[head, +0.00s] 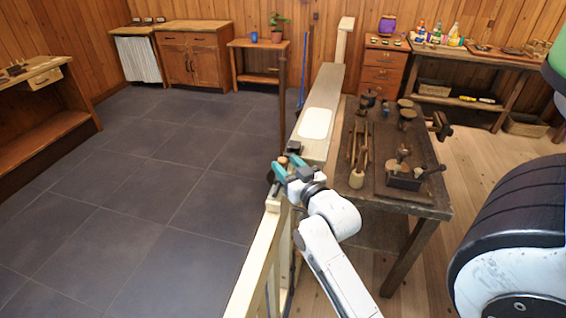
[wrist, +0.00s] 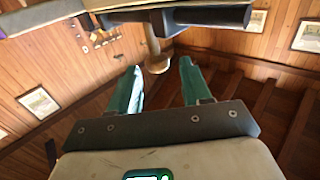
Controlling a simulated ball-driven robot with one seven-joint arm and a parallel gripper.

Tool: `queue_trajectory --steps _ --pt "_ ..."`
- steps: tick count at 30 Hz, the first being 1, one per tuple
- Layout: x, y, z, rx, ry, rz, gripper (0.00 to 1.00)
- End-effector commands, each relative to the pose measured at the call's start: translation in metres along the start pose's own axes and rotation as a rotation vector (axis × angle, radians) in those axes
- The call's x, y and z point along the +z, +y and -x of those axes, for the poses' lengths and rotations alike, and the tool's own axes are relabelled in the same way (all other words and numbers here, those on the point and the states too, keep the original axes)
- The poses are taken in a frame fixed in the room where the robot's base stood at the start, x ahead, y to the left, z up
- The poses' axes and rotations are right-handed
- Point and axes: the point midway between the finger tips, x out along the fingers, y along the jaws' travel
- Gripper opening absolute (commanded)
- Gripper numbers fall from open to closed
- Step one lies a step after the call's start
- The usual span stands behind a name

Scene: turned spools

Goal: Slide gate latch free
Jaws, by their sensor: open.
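The pale wooden gate (head: 262,258) runs away from me in the lower middle of the head view. At its far end, by the half wall, a small brown knob (head: 283,160) shows beside my gripper (head: 284,169); I take it for the latch knob. In the wrist view my gripper (wrist: 161,72) is open, its two teal fingers apart with nothing clamped. A round wooden knob on a short stem (wrist: 157,63) shows beyond the gap between the fingertips, below a dark bar (wrist: 207,16). I cannot tell whether a finger touches it. The latch's bolt is hard to make out.
A half wall with a pale top (head: 322,88) continues past the gate, a white mat (head: 315,122) on it. A dark workbench (head: 425,206) with tools and spools stands close on the right. The grey tiled floor (head: 130,210) to the left is clear.

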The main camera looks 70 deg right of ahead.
Motion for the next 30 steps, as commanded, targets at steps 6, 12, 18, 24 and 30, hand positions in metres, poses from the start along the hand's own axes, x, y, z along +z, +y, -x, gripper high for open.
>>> queue_trajectory --steps 6,12,18,24,30 --pt "0.003 0.000 0.043 -0.001 -0.002 0.002 0.48" --pt "0.001 -0.001 0.070 -0.002 0.001 0.002 0.48" --pt "0.000 -0.002 0.080 -0.002 0.002 0.000 0.48" --pt "-0.001 -0.002 0.081 -0.002 0.003 0.000 0.48" --pt "-0.001 -0.002 0.081 -0.002 0.003 0.000 0.48"
